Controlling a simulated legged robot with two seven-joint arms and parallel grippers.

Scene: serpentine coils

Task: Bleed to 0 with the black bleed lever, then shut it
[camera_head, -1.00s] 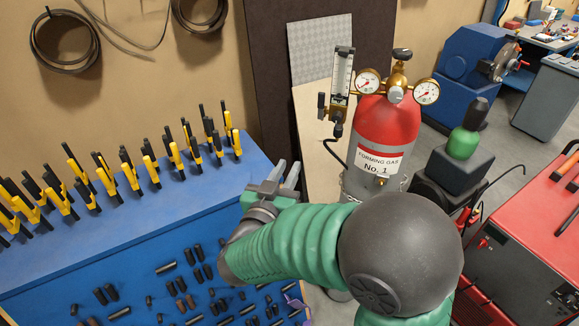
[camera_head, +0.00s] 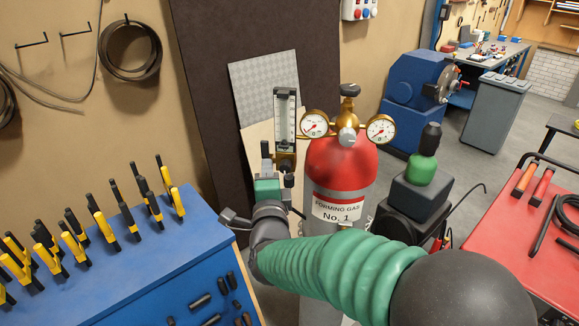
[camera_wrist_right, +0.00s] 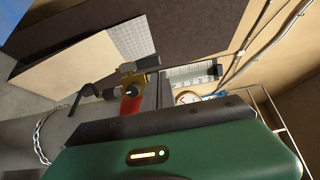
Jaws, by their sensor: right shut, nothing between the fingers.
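The black bleed lever (camera_head: 266,150) stands at the lower left of the upright flow tube (camera_head: 285,115) on the gas bottle's regulator (camera_head: 347,125). In the right wrist view the black lever (camera_wrist_right: 127,68) shows beside the brass fitting (camera_wrist_right: 132,86). My right gripper (camera_head: 271,168) is shut and empty, just below the lever in the head view; whether it touches is unclear. Its fingers are partly lost against the fittings. The left gauge (camera_head: 315,124) and right gauge (camera_head: 381,129) face me; their readings are too small to tell. My left gripper is out of view.
The red and grey bottle (camera_head: 340,165) stands behind my right arm. A blue bench (camera_head: 180,245) with yellow-black clamps is at the left. A dark box with a green-topped part (camera_head: 420,190) and a red cart (camera_head: 530,230) are at the right.

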